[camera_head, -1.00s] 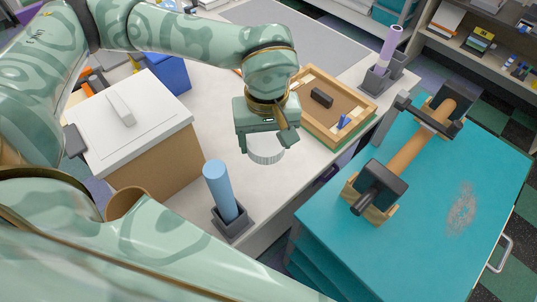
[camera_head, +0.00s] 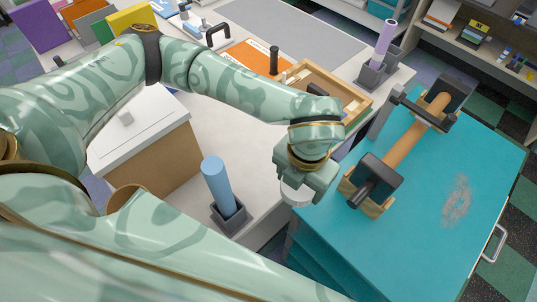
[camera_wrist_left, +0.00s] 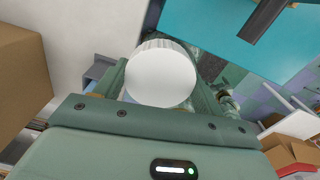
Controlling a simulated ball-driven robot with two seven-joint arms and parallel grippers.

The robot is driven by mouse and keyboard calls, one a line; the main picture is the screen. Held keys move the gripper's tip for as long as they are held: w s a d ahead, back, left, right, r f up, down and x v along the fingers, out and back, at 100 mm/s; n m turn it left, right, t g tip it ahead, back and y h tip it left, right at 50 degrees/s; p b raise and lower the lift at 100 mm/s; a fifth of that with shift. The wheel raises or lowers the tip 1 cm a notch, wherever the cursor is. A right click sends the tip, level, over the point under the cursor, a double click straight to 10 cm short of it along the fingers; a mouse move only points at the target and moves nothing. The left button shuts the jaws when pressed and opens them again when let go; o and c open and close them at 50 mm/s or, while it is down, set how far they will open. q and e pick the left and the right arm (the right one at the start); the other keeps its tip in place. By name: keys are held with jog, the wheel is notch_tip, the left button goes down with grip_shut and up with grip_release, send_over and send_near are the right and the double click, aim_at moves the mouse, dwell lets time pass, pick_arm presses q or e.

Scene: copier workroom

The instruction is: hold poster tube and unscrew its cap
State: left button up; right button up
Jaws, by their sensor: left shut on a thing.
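My left gripper (camera_head: 297,183) is shut on a round white cap (camera_head: 295,196) with a ribbed edge. In the left wrist view the cap (camera_wrist_left: 161,78) shows its smooth flat face between the fingers, and no tube is seen attached to it. A brown tube (camera_head: 408,149) lies slanted on the teal cabinet top, with dark blocks around it near both ends. A blue tube (camera_head: 216,184) stands in a dark grey holder on the white table. A purple tube (camera_head: 386,38) stands in another holder at the back. My right gripper is not in view.
The teal cabinet (camera_head: 455,255) stands right of the white table, with a gap between them. A wooden tray (camera_head: 352,97) lies behind my left gripper. A brown box with a white lid (camera_head: 150,160) stands left of the blue tube. The table's middle is clear.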

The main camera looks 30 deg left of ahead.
pick_arm(q)
jog(key=n, duration=0.1)
jog(key=d+n, duration=0.1)
jog(key=shift+s+f+n, duration=0.2)
jog(key=shift+f+n, duration=0.1)
jog(key=shift+n, duration=0.1)
jog(key=w+a+f, duration=0.2)
jog(key=w+f, duration=0.1)
jog(key=w+a+f, duration=0.2)
jog(key=w+a, duration=0.1)
jog(key=w+a+f+b, duration=0.1)
jog(key=w+a+f, duration=0.2)
jog(key=shift+w+f, duration=0.3)
jog(key=shift+w, duration=0.05)
jog(key=shift+w+a+f, duration=0.2)
jog(key=shift+f, duration=0.15)
jog(key=shift+w+a+f+b, duration=0.15)
jog(key=shift+f+b, duration=0.1)
jog(key=shift+f, duration=0.65)
jog(key=shift+w+a+f+b, duration=0.1)
jog(key=shift+f+b, duration=0.1)
jog(key=shift+f, duration=0.7)
jog(key=shift+f, duration=0.1)
jog(key=o, duration=1.1)
